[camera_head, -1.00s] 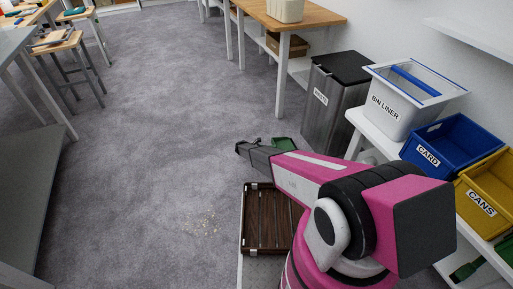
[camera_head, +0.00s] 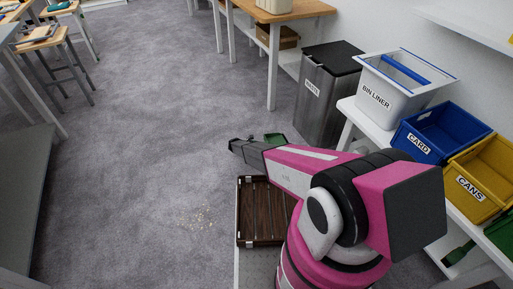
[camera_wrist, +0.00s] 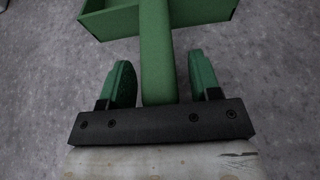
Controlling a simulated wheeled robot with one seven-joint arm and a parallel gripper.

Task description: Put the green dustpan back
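The green dustpan (camera_wrist: 155,14) is at the top of the wrist view, its handle (camera_wrist: 155,65) running down between my gripper's two fingers. My gripper (camera_wrist: 163,82) is open around the handle, with narrow strips of grey floor visible on both sides, so no firm contact shows. In the head view a small part of the green dustpan (camera_head: 274,138) shows low over the floor behind my arm. Its exact height cannot be told. The fingertips are not clear there.
A brown slatted tray (camera_head: 245,212) lies beside my base, with crumbs (camera_head: 197,219) on the floor to its left. The waste bin (camera_head: 322,105), bin liner box (camera_head: 385,105), blue card box (camera_head: 432,145) and yellow cans box (camera_head: 485,180) line the right. A green brush-like item (camera_head: 458,253) is below.

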